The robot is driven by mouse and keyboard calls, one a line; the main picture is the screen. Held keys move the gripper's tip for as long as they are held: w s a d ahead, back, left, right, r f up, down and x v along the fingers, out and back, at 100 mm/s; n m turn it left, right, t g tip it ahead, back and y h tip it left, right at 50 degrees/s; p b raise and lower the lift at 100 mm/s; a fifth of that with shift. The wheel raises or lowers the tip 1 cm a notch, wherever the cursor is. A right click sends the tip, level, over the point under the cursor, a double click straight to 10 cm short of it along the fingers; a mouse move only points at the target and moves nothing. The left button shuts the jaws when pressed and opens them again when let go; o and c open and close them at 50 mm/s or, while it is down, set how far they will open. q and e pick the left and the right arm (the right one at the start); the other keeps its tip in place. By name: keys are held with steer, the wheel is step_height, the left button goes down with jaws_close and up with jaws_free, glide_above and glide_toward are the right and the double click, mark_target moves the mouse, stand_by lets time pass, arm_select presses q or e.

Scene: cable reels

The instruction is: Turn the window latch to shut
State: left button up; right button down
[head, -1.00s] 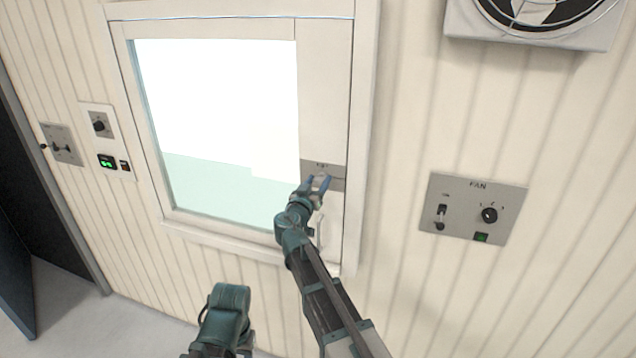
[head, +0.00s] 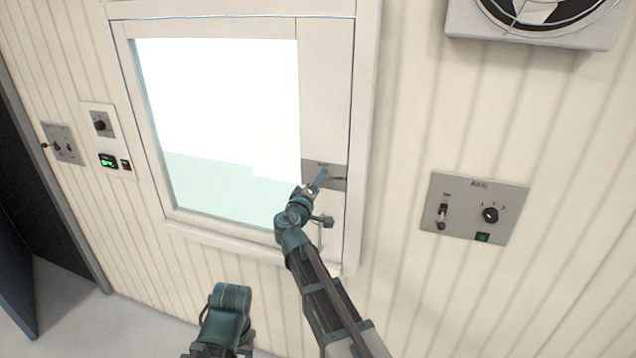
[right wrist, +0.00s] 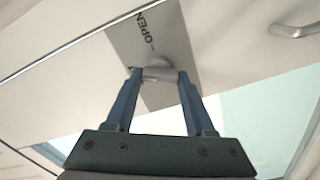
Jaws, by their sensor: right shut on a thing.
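The window latch sits on a grey plate (head: 338,184) on the right stile of the white window frame. In the right wrist view the plate (right wrist: 165,42) carries the word OPEN, and the silver latch (right wrist: 160,73) lies between my fingertips. My right gripper (head: 321,178) is shut on the latch, with its blue fingers on either side; it also shows in the right wrist view (right wrist: 160,78). In the head view the fingers hide most of the latch. A teal part of my left arm shows at the bottom, but its gripper is out of view.
A pull handle (right wrist: 296,29) is on the same stile, partly behind my arm in the head view. A fan panel (head: 472,207) is to the right, with a fan (head: 540,22) above. Switch panels (head: 62,143) and a dark doorway are at left.

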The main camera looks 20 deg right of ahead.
steer(key=n, duration=0.4)
steer(key=shift+f+n, duration=0.1)
steer(key=shift+n, duration=0.6)
steer(key=shift+c, duration=1.3)
jaws_free()
steer(key=v, duration=1.4)
steer(key=shift+w+f, duration=0.1)
